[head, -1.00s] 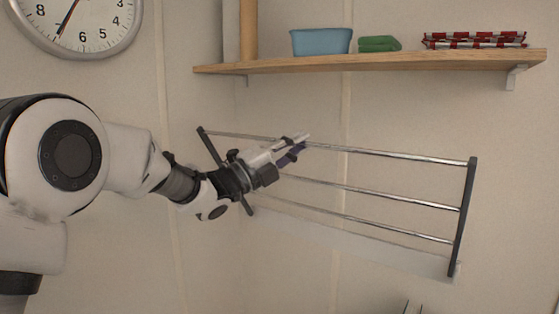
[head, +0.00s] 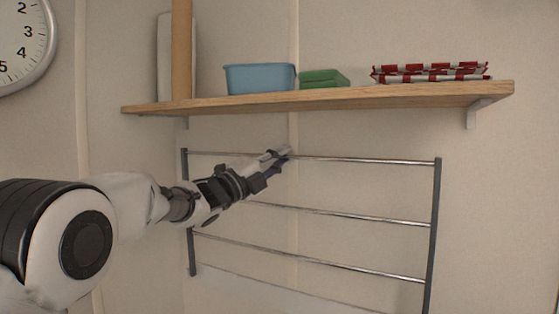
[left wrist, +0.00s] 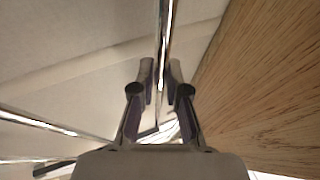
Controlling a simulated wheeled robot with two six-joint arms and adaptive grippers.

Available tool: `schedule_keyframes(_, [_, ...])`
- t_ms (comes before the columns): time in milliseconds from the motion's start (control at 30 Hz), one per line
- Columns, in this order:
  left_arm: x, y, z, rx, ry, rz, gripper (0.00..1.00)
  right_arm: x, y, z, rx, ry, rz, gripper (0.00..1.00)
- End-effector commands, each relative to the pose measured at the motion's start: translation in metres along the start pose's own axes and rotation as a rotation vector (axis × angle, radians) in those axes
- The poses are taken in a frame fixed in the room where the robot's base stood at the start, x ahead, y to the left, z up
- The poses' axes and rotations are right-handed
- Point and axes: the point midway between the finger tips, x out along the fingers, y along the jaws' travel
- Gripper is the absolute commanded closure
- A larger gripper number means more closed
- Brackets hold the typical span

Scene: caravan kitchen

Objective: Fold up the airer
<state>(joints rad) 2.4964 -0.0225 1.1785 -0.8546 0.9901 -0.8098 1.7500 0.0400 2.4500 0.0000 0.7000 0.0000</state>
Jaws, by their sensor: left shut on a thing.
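The airer (head: 434,230) is a wall rack with dark side bars and several thin metal rails, in the middle of the head view. Its side bars look nearly upright, with the top rail (head: 370,160) a little below the shelf. My left gripper (head: 281,155) is shut on this top rail, left of its middle. In the left wrist view the rail (left wrist: 165,25) runs between the two fingers (left wrist: 160,78). My left forearm and hand hide part of the airer's left half. My right gripper is not in view.
A wooden shelf (head: 330,98) on a bracket juts out just above the airer. It carries a blue tub (head: 259,79), a folded green cloth (head: 323,79) and red-checked cloths (head: 430,73). A clock (head: 22,45) hangs at upper left. The wall right of the airer is clear.

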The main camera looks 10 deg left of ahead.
Motion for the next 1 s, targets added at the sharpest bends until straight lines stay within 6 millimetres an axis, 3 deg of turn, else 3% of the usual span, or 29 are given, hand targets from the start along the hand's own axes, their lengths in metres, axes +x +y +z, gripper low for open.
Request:
schedule_keyframes(267, [0.0,-0.002,0.0,0.001,0.0,-0.002,1.0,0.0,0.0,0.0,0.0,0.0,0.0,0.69])
schedule_keyframes(300, [0.0,-0.002,0.0,0.001,0.0,-0.002,0.72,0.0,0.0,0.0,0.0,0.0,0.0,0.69])
schedule_keyframes(333, [0.0,-0.002,0.0,0.001,0.0,-0.002,0.61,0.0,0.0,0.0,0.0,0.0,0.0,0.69])
schedule_keyframes(367, [0.0,-0.001,0.0,0.001,0.0,-0.002,0.6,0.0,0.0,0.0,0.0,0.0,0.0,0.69])
schedule_keyframes(733, [-0.007,0.0,0.001,0.001,-0.001,0.001,0.6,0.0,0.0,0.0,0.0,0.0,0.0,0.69])
schedule_keyframes(867, [-0.03,-0.001,0.001,-0.002,-0.003,0.0,0.6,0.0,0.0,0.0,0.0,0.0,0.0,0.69])
schedule_keyframes(1000, [-0.067,-0.001,0.001,-0.003,-0.004,-0.001,0.6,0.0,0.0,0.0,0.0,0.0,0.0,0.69])
